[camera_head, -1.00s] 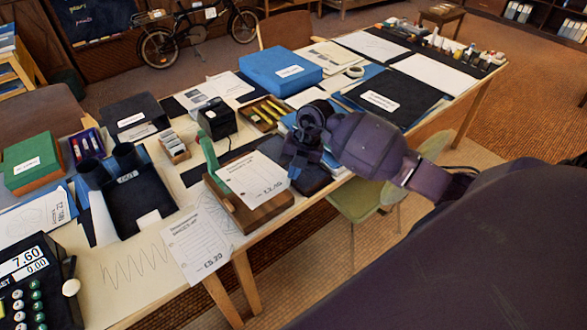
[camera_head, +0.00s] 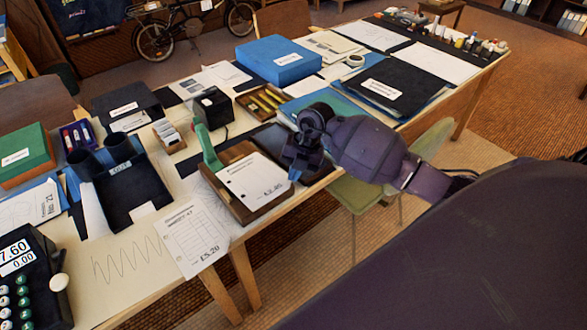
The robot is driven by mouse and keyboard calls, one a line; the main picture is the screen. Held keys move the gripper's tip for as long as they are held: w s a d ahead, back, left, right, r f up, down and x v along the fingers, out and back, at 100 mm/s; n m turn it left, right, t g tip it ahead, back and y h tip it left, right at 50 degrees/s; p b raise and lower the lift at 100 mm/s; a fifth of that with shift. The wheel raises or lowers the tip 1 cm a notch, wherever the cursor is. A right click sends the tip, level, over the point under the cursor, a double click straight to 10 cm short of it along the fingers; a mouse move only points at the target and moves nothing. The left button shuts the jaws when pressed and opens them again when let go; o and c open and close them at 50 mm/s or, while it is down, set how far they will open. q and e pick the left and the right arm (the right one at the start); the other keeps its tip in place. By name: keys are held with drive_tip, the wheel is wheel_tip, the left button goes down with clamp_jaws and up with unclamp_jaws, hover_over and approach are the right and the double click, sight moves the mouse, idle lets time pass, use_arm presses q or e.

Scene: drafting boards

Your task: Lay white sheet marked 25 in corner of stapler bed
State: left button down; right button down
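The stapler bed is a brown wooden board (camera_head: 238,209) with a green upright arm (camera_head: 208,147) at its left end. A white printed sheet (camera_head: 250,185) lies over the bed, toward its near right side; its print is too small to read surely, so I cannot confirm a 25. My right gripper (camera_head: 294,170) is at the sheet's right edge, seen from behind. Its fingertips are mostly hidden, so I cannot tell whether it grips the sheet. Another white sheet (camera_head: 192,236), marked £5.20, lies at the table's front edge, left of the bed. My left gripper is out of view.
A black box (camera_head: 213,112) and a tray of yellow sticks (camera_head: 262,102) stand behind the bed. A dark flat pad (camera_head: 275,137) lies beside it. A black folder (camera_head: 383,82) and a blue box (camera_head: 279,61) are farther back. A dark holder (camera_head: 130,190) stands left.

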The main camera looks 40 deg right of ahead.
drive_tip(key=shift+f, duration=0.3)
drive_tip(key=c, duration=1.3)
unclamp_jaws()
drive_tip(key=w+v, duration=0.1)
drive_tip(key=v, duration=0.9)
drive_tip(key=shift+s+r+p, duration=0.4)
drive_tip(key=shift+s, duration=0.1)
drive_tip(key=shift+d, duration=0.15)
